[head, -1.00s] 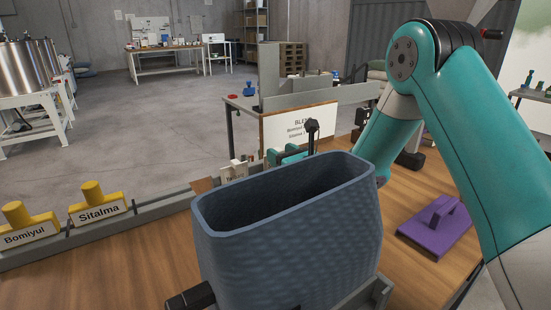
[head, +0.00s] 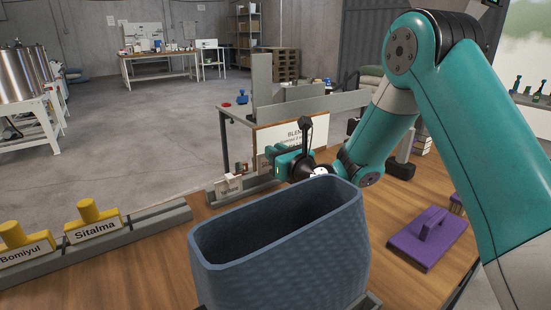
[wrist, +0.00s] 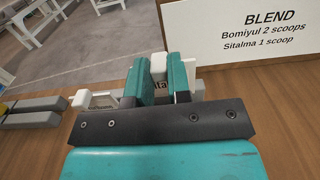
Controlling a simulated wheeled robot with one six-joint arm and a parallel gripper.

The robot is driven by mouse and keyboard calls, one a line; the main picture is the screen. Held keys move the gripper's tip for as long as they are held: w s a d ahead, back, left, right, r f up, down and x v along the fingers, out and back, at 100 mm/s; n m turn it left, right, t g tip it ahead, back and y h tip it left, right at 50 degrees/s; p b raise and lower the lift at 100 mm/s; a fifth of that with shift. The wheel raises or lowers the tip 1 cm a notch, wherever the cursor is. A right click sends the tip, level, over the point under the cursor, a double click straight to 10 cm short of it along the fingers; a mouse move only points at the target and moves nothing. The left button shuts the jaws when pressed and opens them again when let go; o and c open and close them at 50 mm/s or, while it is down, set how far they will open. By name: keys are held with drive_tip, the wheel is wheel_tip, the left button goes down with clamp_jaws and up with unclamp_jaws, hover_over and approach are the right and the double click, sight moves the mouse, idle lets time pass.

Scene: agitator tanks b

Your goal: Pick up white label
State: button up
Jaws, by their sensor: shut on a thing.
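My gripper (wrist: 162,80) is shut on a white label (wrist: 159,66), gripped between its teal fingers in the wrist view. Part of dark lettering shows between the fingers; the rest is hidden. In the head view my gripper (head: 277,160) is beyond the blue-grey bin, at the end of the grey rail. Another white label (head: 229,185) stands in that rail, left of my gripper. I cannot tell from these views whether the held label is clear of the rail.
The blue-grey open bin (head: 282,265) stands in front. Yellow-handled Sitalma (head: 95,224) and Bomiyul (head: 25,250) labels sit in a grey rail (head: 160,224) at left. A BLEND sign (wrist: 258,32) stands behind. A purple handled block (head: 428,240) lies at right.

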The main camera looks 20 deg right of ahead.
wheel_tip(320, 180, up, 16)
drive_tip(key=p, duration=0.6)
drive_tip(key=shift+f, duration=0.1)
idle(0.4)
